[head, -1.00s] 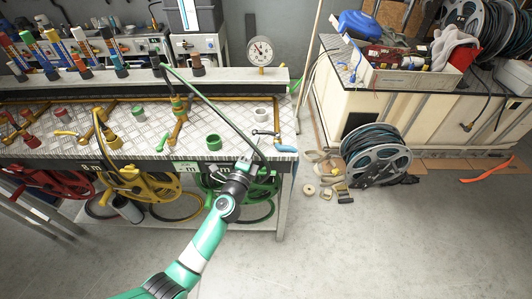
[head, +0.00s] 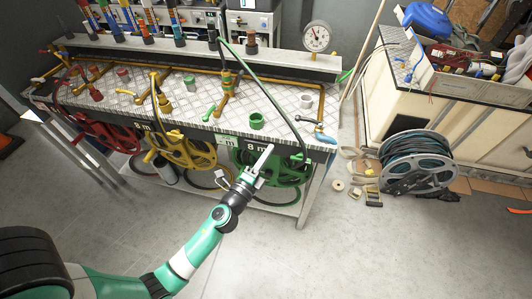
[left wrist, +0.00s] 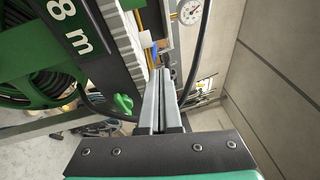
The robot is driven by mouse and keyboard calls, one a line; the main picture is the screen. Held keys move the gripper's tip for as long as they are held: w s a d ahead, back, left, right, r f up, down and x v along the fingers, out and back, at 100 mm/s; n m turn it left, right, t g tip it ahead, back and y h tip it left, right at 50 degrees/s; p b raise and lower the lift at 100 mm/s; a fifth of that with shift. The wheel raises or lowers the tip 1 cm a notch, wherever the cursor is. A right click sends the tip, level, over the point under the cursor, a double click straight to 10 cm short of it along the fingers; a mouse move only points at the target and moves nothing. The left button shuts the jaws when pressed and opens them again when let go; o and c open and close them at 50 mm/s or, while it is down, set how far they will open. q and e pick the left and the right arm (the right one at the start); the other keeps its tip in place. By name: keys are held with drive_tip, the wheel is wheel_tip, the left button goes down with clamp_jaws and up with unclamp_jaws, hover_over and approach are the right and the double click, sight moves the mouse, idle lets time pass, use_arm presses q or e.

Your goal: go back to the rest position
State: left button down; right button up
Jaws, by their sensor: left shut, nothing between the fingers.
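My left gripper (head: 262,160) is in front of the workbench's front edge, close to the green hose reel (head: 270,170) under the bench top. Its fingers are shut and empty. In the left wrist view the closed fingers (left wrist: 162,100) point along the bench front, with the green reel (left wrist: 38,75) and its "8 m" label on the left. My left arm comes in from the lower left in green and white. My right gripper is not in view.
The workbench (head: 290,128) carries colored valves, pipes and caps. A yellow reel (head: 185,150) and a red reel (head: 105,130) hang beside the green one. A gauge (head: 316,37) stands at the back. A grey hose reel (head: 415,162) stands on the floor at right. The floor in front is clear.

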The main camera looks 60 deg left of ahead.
use_arm(q)
drive_tip(key=shift+s, duration=0.3)
drive_tip(key=shift+d, duration=0.15)
